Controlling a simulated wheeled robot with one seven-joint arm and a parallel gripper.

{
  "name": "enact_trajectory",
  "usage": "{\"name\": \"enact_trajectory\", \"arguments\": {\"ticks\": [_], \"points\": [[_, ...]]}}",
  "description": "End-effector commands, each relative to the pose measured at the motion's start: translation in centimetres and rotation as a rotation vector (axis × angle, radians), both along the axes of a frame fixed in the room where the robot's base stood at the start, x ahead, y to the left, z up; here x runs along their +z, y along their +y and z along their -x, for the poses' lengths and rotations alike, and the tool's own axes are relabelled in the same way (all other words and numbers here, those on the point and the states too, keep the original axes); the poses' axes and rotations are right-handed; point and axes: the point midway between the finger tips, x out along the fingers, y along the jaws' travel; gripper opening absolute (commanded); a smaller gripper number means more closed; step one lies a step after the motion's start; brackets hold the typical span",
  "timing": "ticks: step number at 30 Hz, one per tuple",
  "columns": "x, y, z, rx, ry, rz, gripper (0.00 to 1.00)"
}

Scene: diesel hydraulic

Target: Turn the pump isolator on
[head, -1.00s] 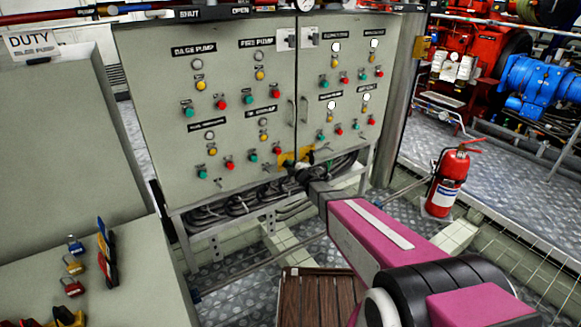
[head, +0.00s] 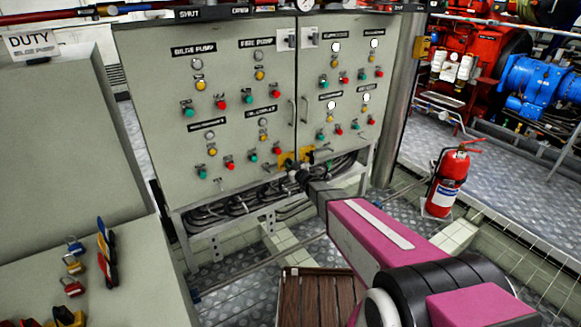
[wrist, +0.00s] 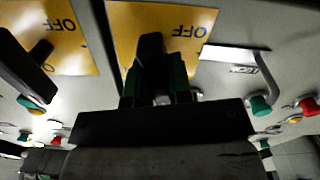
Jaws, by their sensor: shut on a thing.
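Two yellow isolator plates sit side by side at the lower middle of the grey cabinet, the left plate (head: 285,160) and the right plate (head: 308,153). In the wrist view the plates appear upside down with OFF printed on them. My gripper (wrist: 158,90) is shut on the black isolator handle (wrist: 151,48) of one plate (wrist: 186,25), which seems to be the left one in the head view. The other black handle (wrist: 40,52) is free. In the head view my gripper (head: 294,176) covers the lower part of the plates. I cannot read which isolator is the pump's.
A bent metal cabinet handle (wrist: 262,75) and push buttons lie close to the gripper. Cables (head: 240,208) hang below the cabinet (head: 235,120). A bench with padlocks (head: 72,264) is at left, a fire extinguisher (head: 447,185) at right.

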Motion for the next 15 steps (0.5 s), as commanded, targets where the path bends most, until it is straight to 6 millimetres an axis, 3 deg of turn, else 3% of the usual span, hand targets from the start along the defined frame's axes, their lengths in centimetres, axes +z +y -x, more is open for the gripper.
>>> {"name": "enact_trajectory", "arguments": {"ticks": [15], "points": [[-0.12,-0.01,-0.03,-0.001,0.142,-0.206,0.00]]}}
